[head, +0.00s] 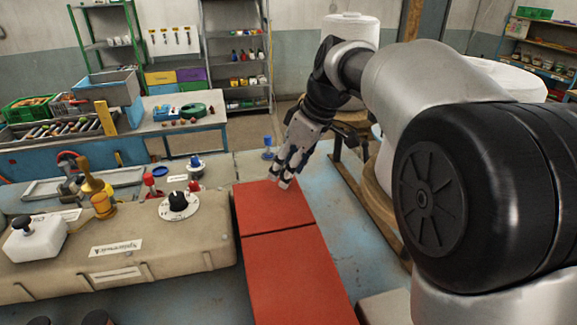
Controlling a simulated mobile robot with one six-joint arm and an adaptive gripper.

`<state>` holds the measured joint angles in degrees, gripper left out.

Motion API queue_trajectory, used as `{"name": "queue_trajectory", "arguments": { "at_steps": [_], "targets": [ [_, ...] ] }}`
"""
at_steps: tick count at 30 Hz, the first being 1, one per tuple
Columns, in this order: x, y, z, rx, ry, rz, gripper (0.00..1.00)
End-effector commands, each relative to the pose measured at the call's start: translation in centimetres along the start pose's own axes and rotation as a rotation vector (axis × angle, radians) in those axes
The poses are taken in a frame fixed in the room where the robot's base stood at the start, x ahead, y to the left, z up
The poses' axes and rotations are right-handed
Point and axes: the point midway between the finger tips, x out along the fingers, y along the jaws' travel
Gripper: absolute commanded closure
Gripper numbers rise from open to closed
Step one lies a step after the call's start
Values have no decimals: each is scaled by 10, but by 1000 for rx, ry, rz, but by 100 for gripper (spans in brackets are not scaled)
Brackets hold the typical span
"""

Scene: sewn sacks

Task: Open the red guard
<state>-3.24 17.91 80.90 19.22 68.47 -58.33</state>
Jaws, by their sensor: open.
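A long flat red piece (295,270) lies to the right of the beige console, with a dark seam across it. On the console (180,245) stands a small red-topped part (150,181), and another small red part (195,186) shows beside the black dial. I cannot tell for sure which of these red things is the guard. My gripper (279,182) is open and empty, with its fingers pointing down over the far end of the long red piece. I cannot tell whether the fingertips touch it.
The black dial (179,202), a yellow part (103,205) and a white block with a black knob (36,240) stand on the console. A blue knobbed part (268,148) stands behind the red piece. Blue tabletop (345,235) lies bare to its right, near a wooden stool.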

Motion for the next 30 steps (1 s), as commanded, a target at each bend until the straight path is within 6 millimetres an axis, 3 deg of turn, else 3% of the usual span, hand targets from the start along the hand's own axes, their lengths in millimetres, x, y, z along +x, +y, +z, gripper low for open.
{"name": "queue_trajectory", "arguments": {
  "at_steps": [9, 30],
  "targets": [
    [4, 0, 0, 0, 1, 1, 56],
    [4, 0, 0, 0, 1, 1, 100]
  ]
}}
